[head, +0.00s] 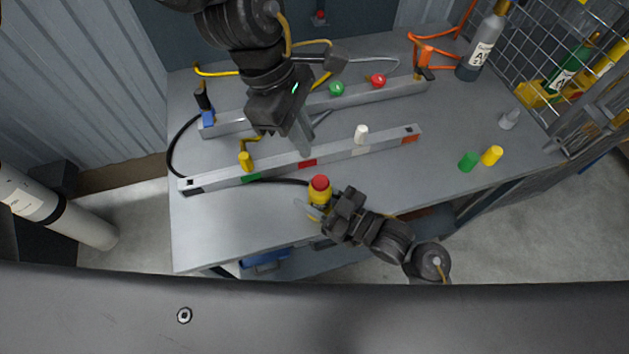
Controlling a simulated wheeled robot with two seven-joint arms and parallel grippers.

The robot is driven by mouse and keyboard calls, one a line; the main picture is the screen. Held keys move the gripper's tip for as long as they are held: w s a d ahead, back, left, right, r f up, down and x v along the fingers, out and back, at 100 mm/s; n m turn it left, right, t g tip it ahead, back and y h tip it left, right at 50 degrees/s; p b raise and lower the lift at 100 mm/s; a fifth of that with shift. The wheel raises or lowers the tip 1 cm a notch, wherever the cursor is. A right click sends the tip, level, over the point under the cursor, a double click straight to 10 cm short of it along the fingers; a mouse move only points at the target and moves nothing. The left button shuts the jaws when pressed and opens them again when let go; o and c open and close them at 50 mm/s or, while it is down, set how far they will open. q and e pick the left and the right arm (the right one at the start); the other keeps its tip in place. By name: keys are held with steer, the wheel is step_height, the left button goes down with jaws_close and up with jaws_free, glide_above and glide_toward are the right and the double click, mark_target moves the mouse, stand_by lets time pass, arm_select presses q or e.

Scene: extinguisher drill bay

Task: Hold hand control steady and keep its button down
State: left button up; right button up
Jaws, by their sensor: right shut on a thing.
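The hand control (320,196) is yellow with a red button (320,182) on top. It stands roughly upright near the front edge of the table. My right gripper (318,208) comes in from the lower right and is shut on the control's body. The red button is uncovered and nothing touches it. My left gripper (303,140) hangs above the table, up and to the left of the control, apart from it. Its fingers point down, and their gap is not clear from this angle.
Two grey rails (290,165) (385,92) cross the table (215,235). Yellow (246,161) and white (361,134) pegs stand on the front rail; green (336,88) and red (378,80) knobs are behind. Loose caps (468,161) and a bottle (484,45) are right. A black cable (171,150) loops left.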

arm_select(q)
steer(key=n, duration=0.2)
steer(key=w+d+r+n, duration=0.1)
steer(key=n, duration=0.1)
steer(key=w+d+r+n+y, duration=0.1)
steer(key=n, duration=0.1)
steer(key=shift+r, duration=0.25)
jaws_close()
step_height(320, 180, up, 2)
steer(key=n+g, duration=0.1)
steer(key=n, duration=0.8)
steer(key=n+g+y, duration=0.1)
steer(key=n, duration=0.9)
steer(key=shift+s+a+r, duration=0.1)
steer(key=shift+s+r, duration=0.05)
glide_above(320, 182)
steer(key=w, duration=0.1)
step_height(320, 182, down, 12)
steer(key=shift+a+r, duration=0.1)
steer(key=shift+a, duration=0.05)
steer(key=shift+f, duration=0.85)
